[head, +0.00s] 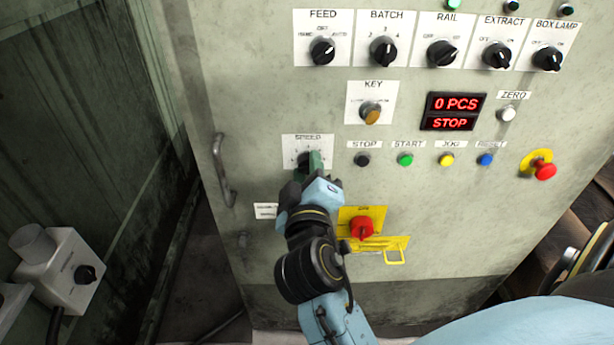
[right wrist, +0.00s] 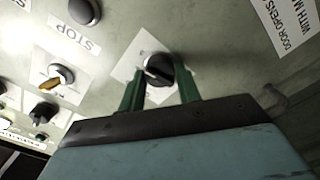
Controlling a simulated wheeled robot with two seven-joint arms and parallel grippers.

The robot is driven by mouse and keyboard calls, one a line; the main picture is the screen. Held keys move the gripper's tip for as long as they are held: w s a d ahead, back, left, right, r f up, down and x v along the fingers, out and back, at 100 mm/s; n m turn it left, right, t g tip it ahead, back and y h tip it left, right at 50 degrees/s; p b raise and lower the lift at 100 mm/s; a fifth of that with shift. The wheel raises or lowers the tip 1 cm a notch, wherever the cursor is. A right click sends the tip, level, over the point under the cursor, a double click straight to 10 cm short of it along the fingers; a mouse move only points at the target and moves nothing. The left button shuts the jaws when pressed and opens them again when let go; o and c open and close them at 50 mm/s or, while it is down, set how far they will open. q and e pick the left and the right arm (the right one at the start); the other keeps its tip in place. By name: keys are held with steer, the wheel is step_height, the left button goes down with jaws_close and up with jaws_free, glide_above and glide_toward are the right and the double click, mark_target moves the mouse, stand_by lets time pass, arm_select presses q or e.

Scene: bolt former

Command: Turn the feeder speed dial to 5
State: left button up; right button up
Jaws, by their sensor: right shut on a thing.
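The speed dial (head: 305,158) is a black knob on a white plate labelled SPEED (head: 291,141), on the left part of the grey panel. My right gripper (head: 313,161) reaches up to it from below and covers much of the dial and its scale. In the right wrist view, the dial (right wrist: 158,68) sits between the two green fingers of my right gripper (right wrist: 160,82), which is shut on it. The number it points at cannot be read. My left gripper is not in view.
The panel (head: 240,100) carries a row of black selector knobs on top, a key switch (head: 370,113), a red display (head: 453,111) reading 0 PCS and STOP, and several push buttons. A red rotary switch (head: 361,228) is close to my right arm. A handle (head: 222,170) stands out left of the dial.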

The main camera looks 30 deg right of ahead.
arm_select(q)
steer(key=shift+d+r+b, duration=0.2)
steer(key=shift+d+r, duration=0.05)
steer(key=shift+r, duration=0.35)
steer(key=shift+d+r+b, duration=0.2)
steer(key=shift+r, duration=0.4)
arm_select(e)
steer(key=shift+m, duration=0.9)
steer(key=o, duration=1)
steer(key=shift+c, duration=0.2)
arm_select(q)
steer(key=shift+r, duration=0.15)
